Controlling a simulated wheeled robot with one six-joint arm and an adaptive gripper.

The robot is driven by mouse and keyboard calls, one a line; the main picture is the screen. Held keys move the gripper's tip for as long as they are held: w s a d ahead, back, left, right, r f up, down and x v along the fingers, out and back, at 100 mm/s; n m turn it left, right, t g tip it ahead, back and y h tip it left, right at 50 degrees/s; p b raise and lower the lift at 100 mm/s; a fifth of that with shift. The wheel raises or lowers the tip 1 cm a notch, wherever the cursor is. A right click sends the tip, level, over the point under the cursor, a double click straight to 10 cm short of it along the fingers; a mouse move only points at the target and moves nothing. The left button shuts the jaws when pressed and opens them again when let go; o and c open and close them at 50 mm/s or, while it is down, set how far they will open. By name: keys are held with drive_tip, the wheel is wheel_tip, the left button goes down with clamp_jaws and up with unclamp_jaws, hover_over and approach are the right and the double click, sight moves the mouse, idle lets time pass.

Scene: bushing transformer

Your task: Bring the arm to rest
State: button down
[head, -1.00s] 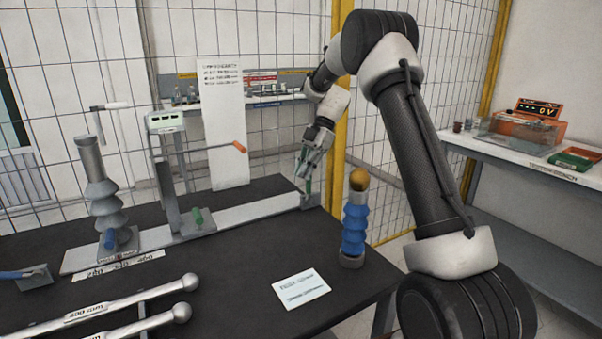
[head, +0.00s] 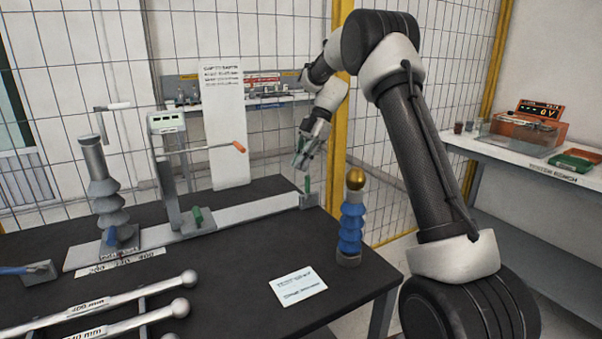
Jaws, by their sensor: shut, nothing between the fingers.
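My gripper (head: 302,160) hangs at the end of my bent arm, above the right end of the grey rail on the black table. Its fingers point down and look shut, with nothing seen between them. Just below the fingertips stands a small green-handled clamp (head: 307,188) on the rail's end block. A small gap seems to separate the fingertips from the green handle. The blue ribbed insulator with a brass ball (head: 352,225) stands upright on the table to the right of and nearer than the gripper.
The black table (head: 235,285) carries a grey ribbed insulator (head: 103,190), a post with an orange-tipped crank (head: 238,147), ball-ended rods (head: 150,290) and a white card (head: 298,287). A yellow post (head: 335,190) and mesh fence stand behind my arm. A side bench (head: 540,165) is at right.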

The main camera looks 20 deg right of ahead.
drive_tip(key=v, duration=0.6)
drive_tip(key=s+d+r+m+t+h, duration=0.15)
drive_tip(key=s+r+m, duration=0.4)
drive_tip(key=s, duration=0.55)
drive_tip(key=s+d+r+m+t+h, duration=0.15)
drive_tip(key=s+r+m, duration=0.25)
drive_tip(key=s+m, duration=0.45)
drive_tip(key=s+d+f+m+t+h, duration=0.1)
drive_tip(key=s+f+m+t, duration=0.1)
drive_tip(key=s, duration=0.8)
drive_tip(key=s+d+f+m+t+h, duration=0.2)
drive_tip(key=s+f+m, duration=0.2)
drive_tip(key=s, duration=0.6)
drive_tip(key=shift+s+d+f+m, duration=0.2)
drive_tip(key=shift+f+m, duration=0.15)
drive_tip(key=shift+m, duration=0.85)
